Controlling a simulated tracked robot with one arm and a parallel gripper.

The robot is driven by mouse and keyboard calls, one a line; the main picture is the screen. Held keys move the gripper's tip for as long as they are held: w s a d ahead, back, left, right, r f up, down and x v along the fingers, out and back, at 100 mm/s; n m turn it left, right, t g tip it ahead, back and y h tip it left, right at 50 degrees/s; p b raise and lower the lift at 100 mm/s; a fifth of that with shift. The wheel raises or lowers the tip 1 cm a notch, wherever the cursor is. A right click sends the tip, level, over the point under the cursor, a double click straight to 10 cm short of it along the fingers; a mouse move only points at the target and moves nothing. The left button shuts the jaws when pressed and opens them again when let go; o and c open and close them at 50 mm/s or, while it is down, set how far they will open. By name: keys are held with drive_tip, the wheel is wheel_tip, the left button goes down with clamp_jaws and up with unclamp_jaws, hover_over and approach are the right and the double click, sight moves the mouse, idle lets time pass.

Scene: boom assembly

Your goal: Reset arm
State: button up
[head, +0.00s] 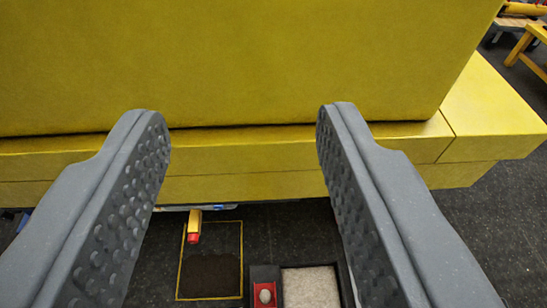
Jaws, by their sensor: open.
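My gripper (243,115) reaches in from the lower edge of the head view. Its two grey fingers, with bumpy inner pads, are spread wide apart. Nothing is between them. The fingertips overlap a large yellow block (240,60) in the picture; whether they touch it I cannot tell.
A yellow ledge (240,185) runs under the block, ending in a yellow box (490,110) at the right. Below lies dark floor (480,230) with a yellow-outlined rectangle (240,262), a small yellow and red piece (194,226), and a red-and-black item (265,282) beside a pale panel (312,288).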

wheel_tip(320, 180, up, 8)
drive_tip(key=p, duration=0.7)
drive_tip(key=shift+f, duration=0.25)
